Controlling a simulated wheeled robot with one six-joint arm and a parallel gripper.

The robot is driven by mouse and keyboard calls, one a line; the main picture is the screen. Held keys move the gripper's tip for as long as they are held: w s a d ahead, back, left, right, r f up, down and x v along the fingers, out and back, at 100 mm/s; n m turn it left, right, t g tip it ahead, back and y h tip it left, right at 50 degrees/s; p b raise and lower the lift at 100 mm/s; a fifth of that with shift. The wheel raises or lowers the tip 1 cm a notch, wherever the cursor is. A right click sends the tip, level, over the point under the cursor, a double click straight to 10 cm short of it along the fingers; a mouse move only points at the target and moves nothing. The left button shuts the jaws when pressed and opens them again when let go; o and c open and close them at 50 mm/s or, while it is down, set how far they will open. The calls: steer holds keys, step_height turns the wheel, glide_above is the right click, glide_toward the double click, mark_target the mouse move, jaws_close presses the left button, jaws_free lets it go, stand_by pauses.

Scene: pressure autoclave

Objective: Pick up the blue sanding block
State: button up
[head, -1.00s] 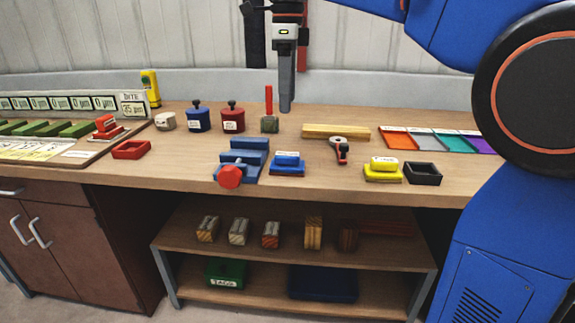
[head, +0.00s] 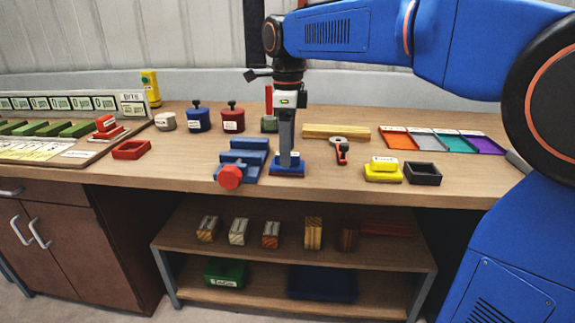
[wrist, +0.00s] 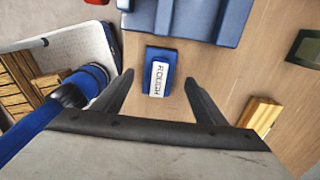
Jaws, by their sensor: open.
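The blue sanding block (head: 278,170) lies on the workbench, just right of the blue vise. My gripper (head: 289,164) points straight down over it and hides part of its top. In the wrist view the block (wrist: 151,56) shows a white label reading "ROUGH". The two fingers of my gripper (wrist: 159,80) are apart, one on each side of the block, with nothing held. I cannot tell exactly how high the fingertips are above the bench.
The blue vise (head: 245,152) with a red knob stands close on the left. A wooden bar (head: 336,131) lies behind.

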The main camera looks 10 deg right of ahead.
steer(key=shift+s+f, duration=0.15)
steer(key=shift+f, duration=1.55)
steer(key=c, duration=1.2)
step_height(320, 180, up, 10)
steer(key=shift+r, duration=0.1)
